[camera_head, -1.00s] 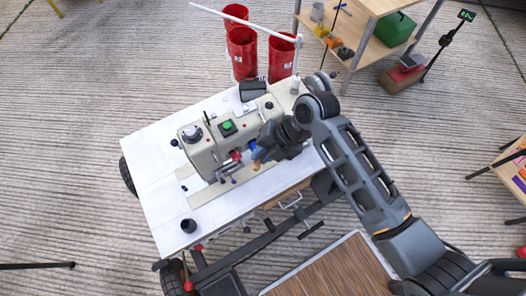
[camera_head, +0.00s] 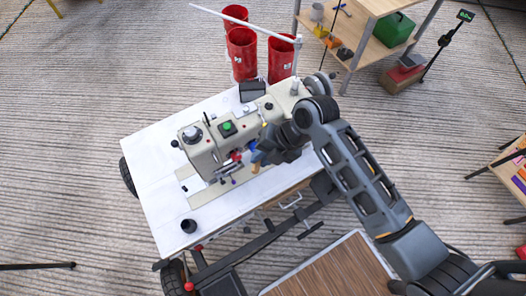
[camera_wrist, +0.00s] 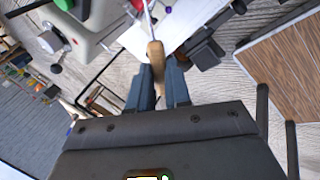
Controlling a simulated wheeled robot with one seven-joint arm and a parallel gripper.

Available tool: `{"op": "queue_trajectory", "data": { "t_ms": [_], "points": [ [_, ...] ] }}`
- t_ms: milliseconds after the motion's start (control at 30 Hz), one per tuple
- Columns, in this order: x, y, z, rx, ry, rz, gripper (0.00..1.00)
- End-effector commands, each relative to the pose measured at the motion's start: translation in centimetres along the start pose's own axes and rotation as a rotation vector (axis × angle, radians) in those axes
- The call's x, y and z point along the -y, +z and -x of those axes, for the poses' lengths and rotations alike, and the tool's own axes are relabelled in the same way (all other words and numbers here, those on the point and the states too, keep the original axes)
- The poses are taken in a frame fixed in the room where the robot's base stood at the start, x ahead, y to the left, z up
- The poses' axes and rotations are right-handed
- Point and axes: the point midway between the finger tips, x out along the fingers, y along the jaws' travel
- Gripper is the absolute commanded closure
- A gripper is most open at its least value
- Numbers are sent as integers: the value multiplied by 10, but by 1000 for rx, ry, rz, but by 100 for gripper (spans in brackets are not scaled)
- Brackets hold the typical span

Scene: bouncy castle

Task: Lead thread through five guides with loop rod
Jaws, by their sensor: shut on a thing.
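The sewing machine (camera_head: 205,155) stands on a white table (camera_head: 150,185). It has a green button on top and small red and dark parts at its front. My gripper (camera_head: 259,152) is at the front of the machine, close to those parts. In the wrist view my gripper (camera_wrist: 160,72) is shut on the wooden handle of the loop rod (camera_wrist: 156,50). The thin metal shaft runs up from the handle, beyond the fingers, towards the machine. The handle also shows in the head view (camera_head: 256,167). The thread and the separate guides are too small to tell apart.
Red bins (camera_head: 242,52) stand behind the table. A wooden shelf (camera_head: 367,45) with a green box (camera_head: 398,29) is at the back right. The table's left side is clear.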

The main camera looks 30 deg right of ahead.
Motion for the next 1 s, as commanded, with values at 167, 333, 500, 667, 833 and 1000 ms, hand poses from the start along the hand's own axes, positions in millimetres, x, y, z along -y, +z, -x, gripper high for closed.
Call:
{"op": "queue_trajectory", "data": {
  "t_ms": [167, 333, 500, 667, 833, 1000],
  "points": [
    [0, -18, 2, -2, -1, 2, 100],
    [0, -33, 2, -1, -1, 1, 100],
    [0, -42, 1, -2, -1, 0, 100],
    [0, -42, 0, -1, 0, 0, 100],
    [0, -42, 0, -1, 0, 0, 100],
    [0, -42, 0, -1, 0, 0, 100]
  ]
}}
